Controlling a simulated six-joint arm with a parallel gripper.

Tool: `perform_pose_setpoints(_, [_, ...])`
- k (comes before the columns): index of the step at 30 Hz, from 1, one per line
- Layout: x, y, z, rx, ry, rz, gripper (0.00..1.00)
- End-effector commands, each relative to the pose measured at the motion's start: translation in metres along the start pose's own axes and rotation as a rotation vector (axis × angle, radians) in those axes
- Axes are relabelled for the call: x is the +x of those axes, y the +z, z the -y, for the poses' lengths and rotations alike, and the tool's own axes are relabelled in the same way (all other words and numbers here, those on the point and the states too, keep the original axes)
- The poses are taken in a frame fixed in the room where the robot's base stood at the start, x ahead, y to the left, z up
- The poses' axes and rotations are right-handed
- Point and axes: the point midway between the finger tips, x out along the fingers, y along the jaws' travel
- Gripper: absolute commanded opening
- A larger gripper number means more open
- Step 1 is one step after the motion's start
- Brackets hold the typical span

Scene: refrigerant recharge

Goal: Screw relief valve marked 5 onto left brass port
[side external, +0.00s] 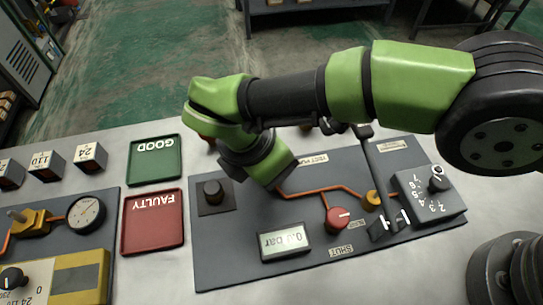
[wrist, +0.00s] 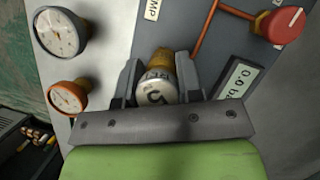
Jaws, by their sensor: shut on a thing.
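In the wrist view my gripper (wrist: 156,76) is shut on a relief valve (wrist: 154,92) with a pale cap bearing a dark 5. Brass (wrist: 160,59) shows just beyond the cap; I cannot tell whether it is the valve's body or a port, or whether they are threaded together. In the side view my gripper (side external: 234,172) is low over the back left of the grey test panel (side external: 225,255). My own arm hides the valve and the left brass port there. Another brass fitting (side external: 372,198) stands at the right end of the orange pipe.
A red knob (side external: 337,219), a display (side external: 284,241), a black knob (side external: 213,191) and a selector box (side external: 430,195) stand on the panel. The green GOOD tray (side external: 154,160) and red FAULTY tray (side external: 153,221) are empty. Two gauges (wrist: 60,33) (wrist: 68,97) are left of my gripper.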

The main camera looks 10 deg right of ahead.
Motion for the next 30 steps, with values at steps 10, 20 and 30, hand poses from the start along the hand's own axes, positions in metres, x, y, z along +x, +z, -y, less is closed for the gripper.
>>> perform_pose_setpoints(10, [0.0014,0.0000,0.0001,0.007,-0.004,0.002,0.56])
perform_pose_setpoints(20, [0.0006,0.0002,0.0001,0.007,-0.004,0.001,0.80])
perform_pose_setpoints(30, [-0.0049,0.0022,-0.0003,0.008,-0.002,0.001,0.80])
